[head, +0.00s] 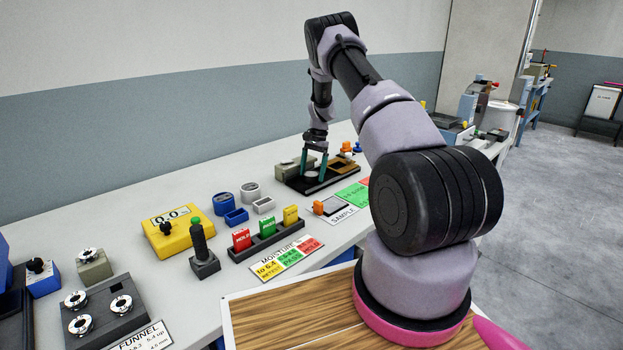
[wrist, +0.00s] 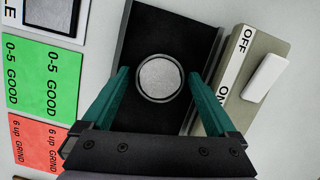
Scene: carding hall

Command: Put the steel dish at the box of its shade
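A round pale grey disc with a dark rim, which looks like the steel dish (wrist: 160,77), lies on a black base (wrist: 150,25) in the wrist view. My gripper (wrist: 159,72) is open above it, one finger on each side, with gaps between fingers and disc. In the head view my gripper (head: 313,176) points down over the black base (head: 293,184); the disc cannot be made out there. A small light grey box (head: 264,206) and a small blue box (head: 236,216) stand side by side further left. Behind them are a grey round pot (head: 250,192) and a blue one (head: 222,203).
A beige ON/OFF switch box (wrist: 245,85) stands close beside the right finger. The sample card (head: 342,209) lies in front of the base. A yellow meter (head: 180,234), a black joystick (head: 203,250) and a rack of coloured blocks (head: 267,240) stand left.

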